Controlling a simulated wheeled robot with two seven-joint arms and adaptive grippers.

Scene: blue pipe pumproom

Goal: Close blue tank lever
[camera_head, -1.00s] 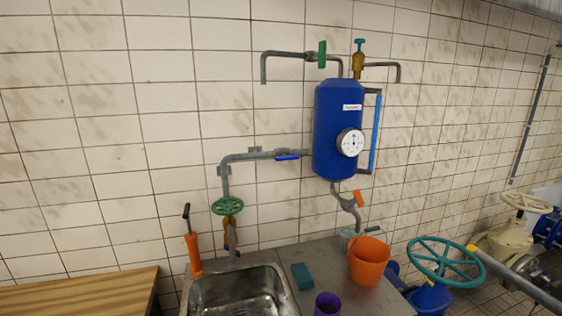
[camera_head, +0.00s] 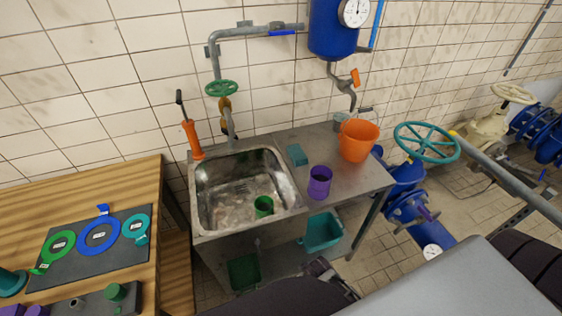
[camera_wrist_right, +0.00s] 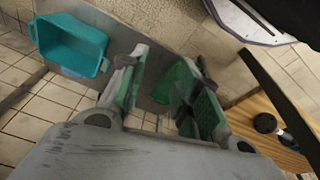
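The blue tank (camera_head: 332,30) hangs on the tiled wall, its top cut off by the upper edge of the head view. A small blue lever (camera_head: 283,33) lies along the horizontal grey pipe to the left of the tank. An orange lever (camera_head: 355,77) sits on the pipe under the tank, tilted near upright. My right gripper (camera_head: 322,268) is low in front of the metal table, well below both levers. In the right wrist view its green-padded fingers (camera_wrist_right: 168,78) stand apart with nothing held between them. My left gripper is not in view.
The metal sink table (camera_head: 352,189) carries an orange bucket (camera_head: 359,141) and a purple cup (camera_head: 319,182). A teal bin (camera_head: 322,231) and green bin (camera_head: 244,271) sit below. A wooden table (camera_head: 110,196) stands left. A teal valve wheel (camera_head: 427,142) is at right.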

